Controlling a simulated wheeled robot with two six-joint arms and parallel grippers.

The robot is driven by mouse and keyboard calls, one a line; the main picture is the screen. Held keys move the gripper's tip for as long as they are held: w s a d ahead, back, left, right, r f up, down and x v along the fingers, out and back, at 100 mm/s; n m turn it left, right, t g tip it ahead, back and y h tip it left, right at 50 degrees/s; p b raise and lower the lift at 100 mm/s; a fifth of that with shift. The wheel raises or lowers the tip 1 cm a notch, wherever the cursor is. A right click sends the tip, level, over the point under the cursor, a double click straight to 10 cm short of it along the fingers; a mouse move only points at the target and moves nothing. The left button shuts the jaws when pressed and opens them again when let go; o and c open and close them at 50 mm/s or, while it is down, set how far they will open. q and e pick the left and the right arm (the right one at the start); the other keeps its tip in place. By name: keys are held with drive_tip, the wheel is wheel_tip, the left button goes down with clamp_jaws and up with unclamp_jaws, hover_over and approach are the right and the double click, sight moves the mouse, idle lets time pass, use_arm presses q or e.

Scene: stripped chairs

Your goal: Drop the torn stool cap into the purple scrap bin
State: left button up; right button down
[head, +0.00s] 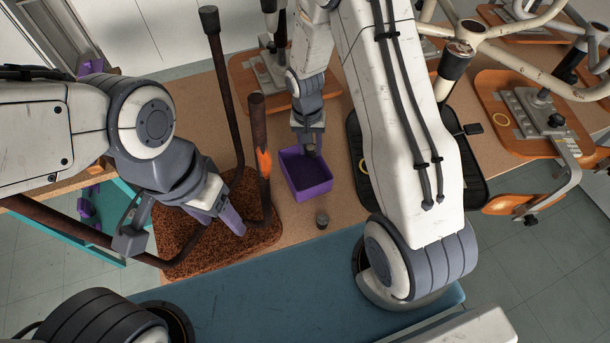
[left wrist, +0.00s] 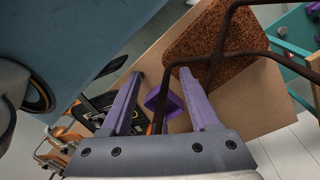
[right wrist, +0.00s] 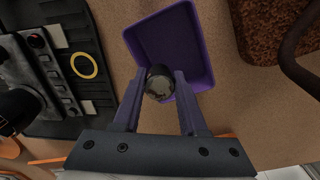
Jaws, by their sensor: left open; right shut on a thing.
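The torn stool cap, a small dark cylinder with a worn grey top (right wrist: 160,82), is between the fingers of my right gripper (right wrist: 163,80). In the head view my right gripper (head: 311,140) hangs over the far part of the purple scrap bin (head: 318,190), with the cap mostly hidden there. The right wrist view shows the cap overlapping the opening of the open-topped bin (right wrist: 205,45), apart from its floor. My left gripper (head: 232,218) is open and empty above the upturned brown stool; its fingers show in the left wrist view (left wrist: 162,82).
The rusty stool (head: 240,185) has upright legs left of the bin; one bears orange wrapping. A black tray (head: 470,180) lies right of the bin. Orange chair parts (head: 515,110) crowd the right.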

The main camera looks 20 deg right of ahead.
drive_tip(key=shift+f, duration=0.7)
drive_tip(key=shift+c, duration=1.9)
unclamp_jaws()
drive_tip(key=shift+r, duration=0.1)
drive_tip(key=r, duration=0.3)
drive_tip(key=r+b, duration=0.1)
drive_tip(key=r, duration=0.3)
drive_tip(key=r+b, duration=0.1)
drive_tip(key=r, duration=0.2)
drive_tip(key=shift+w+a+r, duration=0.1)
drive_tip(key=shift+a+r, duration=0.1)
drive_tip(key=shift+a, duration=0.15)
